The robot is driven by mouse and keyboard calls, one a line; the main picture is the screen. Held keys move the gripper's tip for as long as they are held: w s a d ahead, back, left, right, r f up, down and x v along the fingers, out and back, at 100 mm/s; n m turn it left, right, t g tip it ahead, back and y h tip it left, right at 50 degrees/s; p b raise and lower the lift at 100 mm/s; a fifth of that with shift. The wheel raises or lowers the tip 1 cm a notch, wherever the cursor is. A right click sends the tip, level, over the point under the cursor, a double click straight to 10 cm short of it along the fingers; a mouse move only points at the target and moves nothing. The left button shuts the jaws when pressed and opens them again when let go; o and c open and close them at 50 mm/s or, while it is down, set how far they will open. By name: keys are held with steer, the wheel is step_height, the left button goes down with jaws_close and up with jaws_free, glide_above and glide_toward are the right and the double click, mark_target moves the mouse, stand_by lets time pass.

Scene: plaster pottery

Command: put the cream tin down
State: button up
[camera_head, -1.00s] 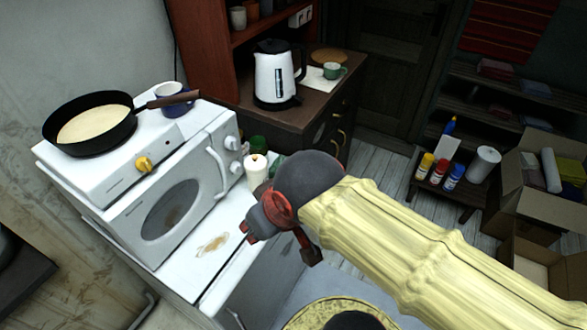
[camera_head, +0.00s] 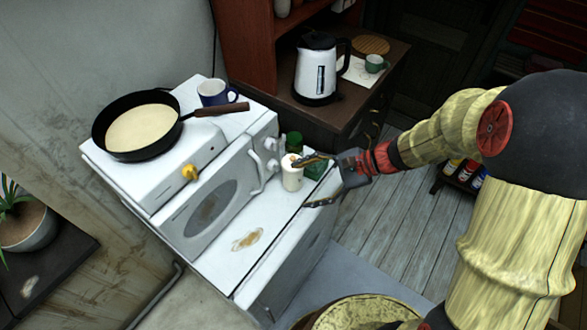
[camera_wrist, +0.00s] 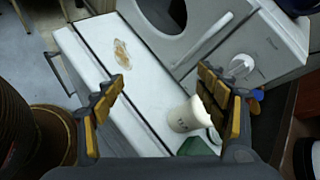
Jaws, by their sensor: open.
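The cream tin (camera_head: 291,176), a small pale cylinder, stands upright on the white counter (camera_head: 222,268) beside the white oven's right end. It also shows in the wrist view (camera_wrist: 188,116), close to the right finger, which hides part of its edge. My gripper (camera_head: 312,182) is open and empty, just right of the tin in the head view. One finger reaches across the tin's top there; I cannot tell whether it touches. In the wrist view, bare counter shows between the spread fingertips of my gripper (camera_wrist: 162,84).
A green jar (camera_head: 294,141) and a green box (camera_head: 315,170) stand close by the tin. The white oven (camera_head: 210,195) carries a black pan (camera_head: 137,125) and a blue mug (camera_head: 215,93). The counter front is clear except for a brown stain (camera_head: 247,239).

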mark_target(302, 172)
steer(key=w+d+f+m+t+p, duration=0.1)
steer(key=w+f+m, duration=0.1)
steer(key=w+m, duration=0.1)
steer(key=w+d+f+m+t+y+p, duration=0.1)
steer(key=w+f+m+t, duration=0.1)
steer(key=w+f+m, duration=0.1)
steer(key=w+d+f+m+t+y+p, duration=0.1)
steer(key=w+f+m+t, duration=0.1)
steer(key=w+f+m, duration=0.1)
steer(key=shift+f+m, duration=0.2)
steer(key=shift+m, duration=0.1)
steer(key=shift+w+f+t, duration=0.15)
steer(key=shift+f+t, duration=0.05)
steer(key=shift+t, duration=0.1)
steer(key=shift+w+a+f, duration=0.15)
steer(key=shift+a, duration=0.2)
steer(key=x, duration=0.3)
steer(key=b+x, duration=0.1)
steer(key=x, duration=0.2)
steer(key=shift+w+a+f, duration=0.1)
steer(key=shift+w+a, duration=0.05)
steer(key=shift+w, duration=0.2)
steer(key=shift+c, duration=1.3)
steer(key=c, duration=1.1)
steer(key=shift+c, duration=0.4)
